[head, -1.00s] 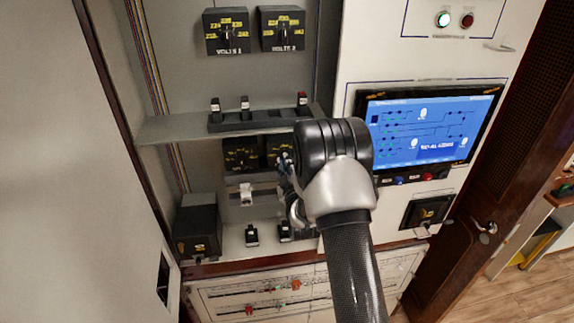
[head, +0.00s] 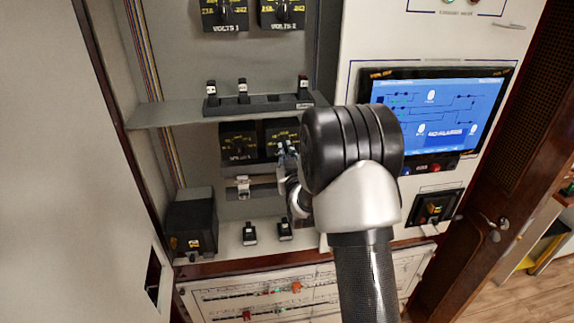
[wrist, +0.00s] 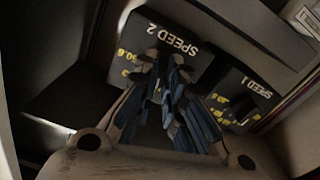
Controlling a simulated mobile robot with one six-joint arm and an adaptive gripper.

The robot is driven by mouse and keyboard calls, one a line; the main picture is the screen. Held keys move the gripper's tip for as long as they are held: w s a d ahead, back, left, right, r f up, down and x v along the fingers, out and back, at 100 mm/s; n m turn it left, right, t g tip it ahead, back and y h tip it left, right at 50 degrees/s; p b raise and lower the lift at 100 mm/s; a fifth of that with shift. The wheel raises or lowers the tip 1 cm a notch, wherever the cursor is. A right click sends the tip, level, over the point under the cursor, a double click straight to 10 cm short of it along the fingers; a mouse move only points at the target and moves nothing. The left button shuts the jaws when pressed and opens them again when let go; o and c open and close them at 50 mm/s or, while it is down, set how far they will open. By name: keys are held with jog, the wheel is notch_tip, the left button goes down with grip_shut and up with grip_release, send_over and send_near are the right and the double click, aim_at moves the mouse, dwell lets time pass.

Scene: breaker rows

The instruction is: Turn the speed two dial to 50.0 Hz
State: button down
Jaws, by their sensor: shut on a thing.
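The speed two dial (wrist: 175,38) is a black box with white lettering and yellow scale marks, seen upside down in the wrist view. My gripper (wrist: 166,66) has its blue-grey fingers at the front of this dial, shut on its knob. The fingers hide the knob and its pointer, so I cannot read the setting. In the head view, the speed two dial (head: 281,131) is the right one of the lower pair and is partly covered by my gripper (head: 287,152).
The speed one dial (wrist: 245,91) sits right beside speed two, and shows on the left in the head view (head: 239,144). A shelf (head: 165,113) with black switches runs above. A lit blue screen (head: 437,115) is at the right. Small black switches (head: 249,233) stand below.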

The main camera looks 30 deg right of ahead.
jog(key=shift+f+m+b, duration=0.1)
jog(key=shift+m+b, duration=1.1)
jog(key=shift+b, duration=0.4)
jog(key=c, duration=1.7)
grip_release()
jog(key=v, duration=1.2)
